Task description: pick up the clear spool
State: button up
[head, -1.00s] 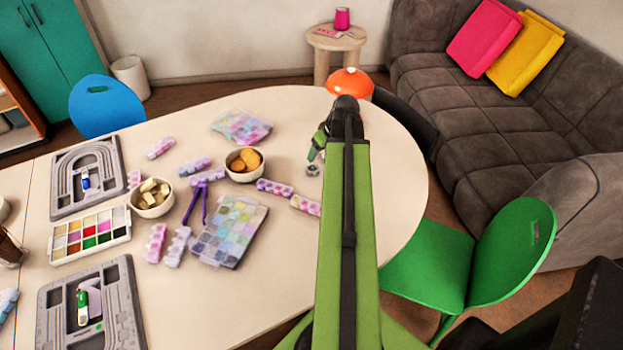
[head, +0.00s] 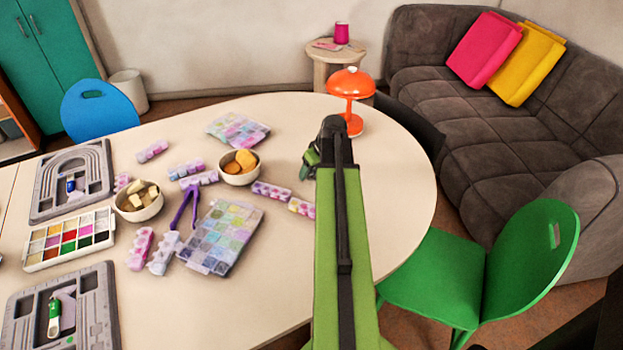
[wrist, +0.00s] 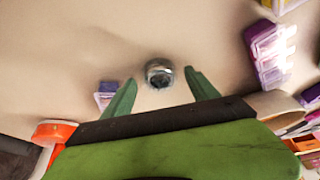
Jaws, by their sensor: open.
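The clear spool (wrist: 159,72) is a small, round, glassy piece with a dark grey middle. In the wrist view it sits on the bare cream table, just beyond and between the two green fingertips. My gripper (wrist: 160,79) is open, with a finger to each side of the spool's near edge and nothing held. In the head view my gripper (head: 309,165) is low over the right part of the table, and the spool is hidden behind it.
An orange lamp (head: 350,83) stands behind my gripper. Purple and pink bead boxes (head: 271,191) lie to its left, near a bowl of orange pieces (head: 239,178). The table (head: 395,180) is clear to the right. A green chair (head: 435,270) stands beyond its edge.

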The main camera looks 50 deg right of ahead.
jog(key=shift+r, duration=0.1)
jog(key=c, duration=1.3)
jog(key=r+p, duration=0.5)
jog(key=shift+s+r, duration=0.15)
jog(key=shift+s, duration=0.1)
jog(key=s+r+p, duration=0.2)
jog(key=s, duration=0.1)
jog(key=s+d+r+p, duration=0.1)
jog(key=s+p, duration=0.1)
jog(key=s, duration=0.2)
jog(key=s+r+p, duration=0.2)
jog(key=s, duration=0.2)
jog(key=shift+d+r, duration=0.3)
jog(key=shift+r, duration=0.05)
jog(key=shift+s, duration=0.15)
